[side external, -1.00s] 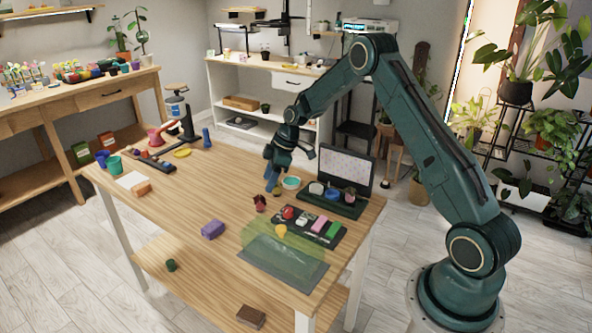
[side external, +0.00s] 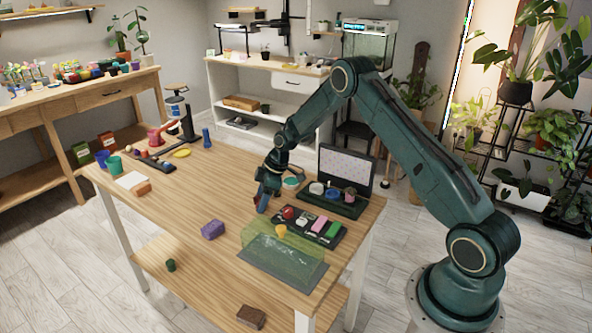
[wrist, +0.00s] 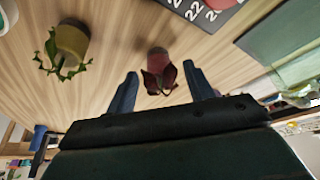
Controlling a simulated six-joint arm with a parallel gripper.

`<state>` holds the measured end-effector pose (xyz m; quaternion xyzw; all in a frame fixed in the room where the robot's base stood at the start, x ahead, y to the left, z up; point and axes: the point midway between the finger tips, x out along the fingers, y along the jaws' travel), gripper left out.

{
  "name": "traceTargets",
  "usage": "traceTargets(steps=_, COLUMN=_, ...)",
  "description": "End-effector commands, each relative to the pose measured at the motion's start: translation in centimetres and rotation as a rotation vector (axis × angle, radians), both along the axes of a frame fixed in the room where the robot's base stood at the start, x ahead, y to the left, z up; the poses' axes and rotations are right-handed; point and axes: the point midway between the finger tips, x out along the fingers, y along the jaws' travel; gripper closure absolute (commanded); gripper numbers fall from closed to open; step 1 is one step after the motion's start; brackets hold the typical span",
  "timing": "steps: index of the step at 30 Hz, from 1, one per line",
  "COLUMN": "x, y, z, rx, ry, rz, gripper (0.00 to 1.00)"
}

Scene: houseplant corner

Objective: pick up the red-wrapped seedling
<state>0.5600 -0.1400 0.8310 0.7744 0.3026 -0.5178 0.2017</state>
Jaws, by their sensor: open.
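The red-wrapped seedling (wrist: 159,57), a small dark-red pot with dark reddish leaves, stands on the wooden table in the wrist view. It shows between and slightly past my gripper's (wrist: 161,74) two blue fingers, which are spread apart with nothing held. In the side view my gripper (side external: 262,203) is low over the table, left of the black tray, and mostly hides the seedling. Whether a finger touches it cannot be told.
An olive pot with green leaves (wrist: 71,41) stands to the seedling's left in the wrist view. A black tray (side external: 325,238) of coloured items and a translucent green box (side external: 283,250) are close by. A purple block (side external: 213,230) lies left, with clear table around it.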

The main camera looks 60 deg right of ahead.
Motion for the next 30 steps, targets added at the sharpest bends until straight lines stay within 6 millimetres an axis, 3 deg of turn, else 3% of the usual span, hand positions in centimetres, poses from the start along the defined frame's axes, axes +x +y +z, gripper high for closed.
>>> traceTargets(steps=6, x=0.5, y=0.4, z=-1.5, rx=-0.001, ry=-0.001, rz=0.001, gripper=0.48)
traceTargets(steps=21, x=0.5, y=0.4, z=-1.6, rx=-0.001, ry=-0.001, rz=0.000, gripper=0.48)
traceTargets(steps=22, x=0.5, y=0.4, z=-1.6, rx=-0.001, ry=-0.001, rz=0.000, gripper=0.50)
traceTargets(steps=29, x=0.5, y=0.4, z=-1.6, rx=-0.001, ry=-0.001, rz=0.000, gripper=0.95)
traceTargets(steps=30, x=0.5, y=0.4, z=-1.6, rx=-0.001, ry=-0.001, rz=0.000, gripper=0.95)
